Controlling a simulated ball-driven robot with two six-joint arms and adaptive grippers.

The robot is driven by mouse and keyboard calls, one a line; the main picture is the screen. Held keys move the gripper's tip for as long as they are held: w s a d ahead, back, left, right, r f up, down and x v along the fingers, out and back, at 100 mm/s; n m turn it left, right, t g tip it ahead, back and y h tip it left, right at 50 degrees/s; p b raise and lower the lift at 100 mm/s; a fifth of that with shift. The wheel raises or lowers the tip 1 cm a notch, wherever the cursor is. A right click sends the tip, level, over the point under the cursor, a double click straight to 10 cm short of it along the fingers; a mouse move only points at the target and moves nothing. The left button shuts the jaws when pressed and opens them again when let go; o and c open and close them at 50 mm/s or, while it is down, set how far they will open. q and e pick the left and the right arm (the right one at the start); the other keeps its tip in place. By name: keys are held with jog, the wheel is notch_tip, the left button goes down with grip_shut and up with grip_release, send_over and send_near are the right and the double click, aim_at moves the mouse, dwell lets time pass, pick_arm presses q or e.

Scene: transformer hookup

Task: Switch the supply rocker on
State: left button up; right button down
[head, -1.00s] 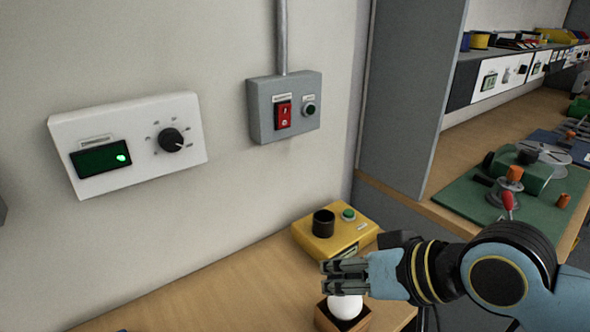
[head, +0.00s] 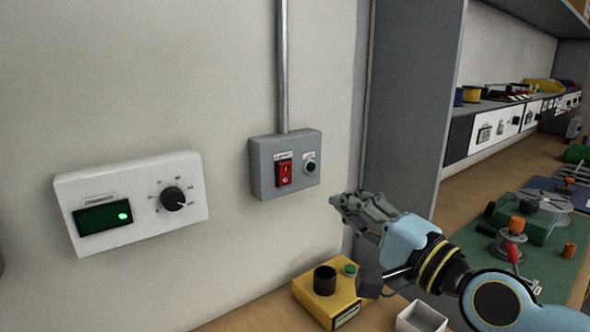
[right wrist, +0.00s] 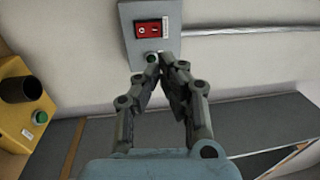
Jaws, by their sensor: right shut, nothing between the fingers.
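The supply rocker (head: 284,173) is a red switch on a grey wall box (head: 262,183), with a small dark green round button or lamp (head: 310,167) to its right. The rocker (right wrist: 148,29) also shows in the right wrist view, ahead of my fingers. My right gripper (head: 338,203) is shut and empty, to the right of the box and slightly lower in the head view. In the right wrist view its fingertips (right wrist: 163,62) overlap the box's edge beside the green button; I cannot tell whether they touch. My left gripper is not in view.
A white wall panel (head: 150,235) with a green display and a black knob is at left. A grey conduit (head: 283,70) rises from the box. Below stand a yellow box (head: 318,300) and a white tray (head: 432,318). A grey cabinet side (head: 405,100) is at right.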

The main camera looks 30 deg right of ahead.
aim_at(286, 163)
jog(key=w, duration=0.4)
jog(key=w+a+r, duration=0.1)
jog(key=w, duration=0.4)
jog(key=w+a+p, duration=0.1)
jog(key=w, duration=0.3)
jog(key=shift+w+r, duration=0.25)
jog(key=shift+r, duration=0.05)
jog(key=shift+w+r, duration=0.15)
jog(key=shift+w, duration=0.15)
